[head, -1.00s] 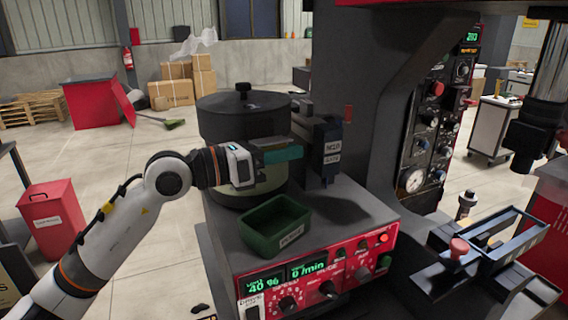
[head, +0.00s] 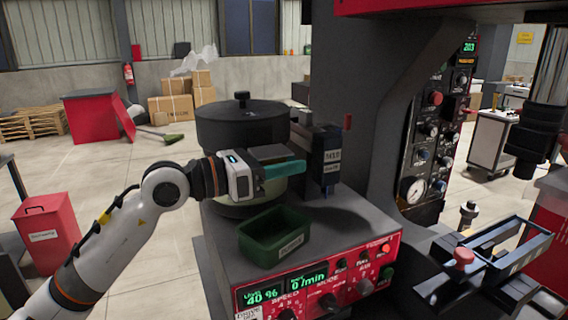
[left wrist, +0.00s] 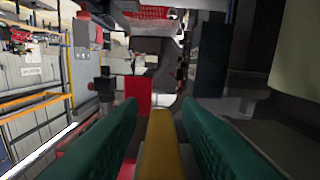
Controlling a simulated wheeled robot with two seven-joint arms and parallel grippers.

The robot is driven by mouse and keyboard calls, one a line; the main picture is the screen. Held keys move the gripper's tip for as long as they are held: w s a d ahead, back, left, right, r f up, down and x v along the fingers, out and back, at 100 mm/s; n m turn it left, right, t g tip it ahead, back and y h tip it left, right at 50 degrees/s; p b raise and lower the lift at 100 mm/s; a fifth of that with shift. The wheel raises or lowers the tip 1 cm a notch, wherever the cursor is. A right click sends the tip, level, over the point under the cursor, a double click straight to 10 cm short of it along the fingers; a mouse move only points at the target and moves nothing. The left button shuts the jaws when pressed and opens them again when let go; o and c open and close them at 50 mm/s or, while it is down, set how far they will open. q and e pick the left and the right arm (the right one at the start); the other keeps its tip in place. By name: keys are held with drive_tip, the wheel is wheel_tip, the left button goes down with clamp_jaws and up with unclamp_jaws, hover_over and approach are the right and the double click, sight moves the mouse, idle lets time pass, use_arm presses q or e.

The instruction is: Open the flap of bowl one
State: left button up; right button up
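The bowl feeder (head: 240,125) is a dark round drum with a knobbed lid and a paler lower part, on a grey-topped machine. My left gripper (head: 285,171) is in front of its lower right side, its teal fingers pointing right. In the left wrist view the fingers (left wrist: 158,120) stand apart. A yellow bar (left wrist: 158,150) shows between them, with gaps on both sides; I cannot tell whether it is the flap. No flap can be clearly made out in the head view. The pale curved surface at the upper right of the wrist view (left wrist: 302,60) may be the bowl. My right gripper is not in view.
A green tray (head: 251,246) stands just below my left gripper. A dark labelled box (head: 326,150) is close right of the fingertips. The red control panel (head: 345,281) reads 40 % and 0 /min. A thick dark machine column (head: 375,110) rises behind.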

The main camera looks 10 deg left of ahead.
use_arm(q)
drive_tip(key=shift+s+a+b, duration=0.25)
drive_tip(key=shift+a+b, duration=0.05)
drive_tip(key=shift+a, duration=0.2)
drive_tip(key=b+v, duration=0.3)
drive_tip(key=v, duration=0.8)
drive_tip(key=shift+b, duration=0.3)
drive_tip(key=shift+d, duration=0.1)
